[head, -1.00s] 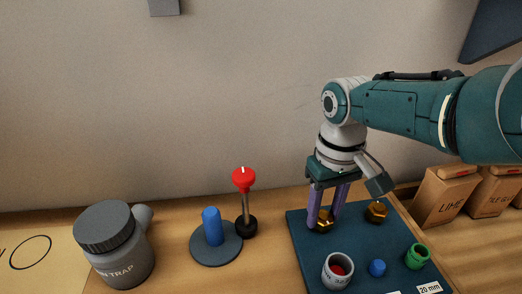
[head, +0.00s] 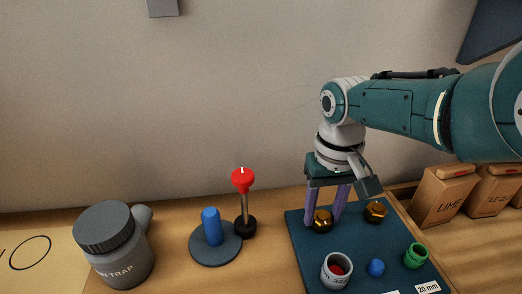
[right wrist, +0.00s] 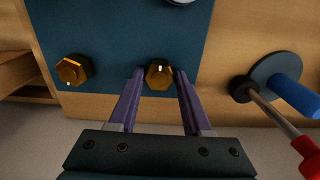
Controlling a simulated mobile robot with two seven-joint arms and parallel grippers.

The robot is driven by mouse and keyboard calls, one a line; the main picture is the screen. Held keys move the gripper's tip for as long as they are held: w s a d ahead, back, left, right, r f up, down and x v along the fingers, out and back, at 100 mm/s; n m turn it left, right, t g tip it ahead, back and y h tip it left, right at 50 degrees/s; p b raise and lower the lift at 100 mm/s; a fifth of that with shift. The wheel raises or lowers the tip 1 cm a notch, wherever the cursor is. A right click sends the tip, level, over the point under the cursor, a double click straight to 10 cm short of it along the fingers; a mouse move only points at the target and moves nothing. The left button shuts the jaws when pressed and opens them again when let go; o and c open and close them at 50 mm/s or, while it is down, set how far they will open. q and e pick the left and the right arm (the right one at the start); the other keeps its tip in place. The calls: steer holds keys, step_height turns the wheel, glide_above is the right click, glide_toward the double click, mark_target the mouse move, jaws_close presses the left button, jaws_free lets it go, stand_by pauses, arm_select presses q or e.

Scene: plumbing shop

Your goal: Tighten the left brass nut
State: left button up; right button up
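The left brass nut (head: 322,220) sits on the dark blue mat (head: 296,230) in the head view. In the right wrist view it is the nut (right wrist: 159,74) between the fingertips, with a pale mark on it. My right gripper (head: 326,217) points down with its purple fingers at the nut. In the right wrist view my right gripper (right wrist: 160,76) is open, one finger on each side with narrow gaps to the nut. The other brass nut (head: 376,211) stands to the right, at the left in the wrist view (right wrist: 73,70). My left gripper is out of view.
A grey cup with red inside (head: 337,271), a blue plug (head: 376,268) and a green ring (head: 415,256) are at the mat's front. Left stand a red-topped tool (head: 243,180), a blue peg on a disc (head: 212,228) and a grey jar (head: 113,245). Boxes (head: 443,196) stand right.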

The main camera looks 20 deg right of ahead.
mark_target(323, 216)
steer(key=o, duration=0.3)
steer(key=shift+o, duration=0.2)
step_height(323, 216, up, 10)
steer(key=p, duration=0.7)
steer(key=shift+f, duration=0.1)
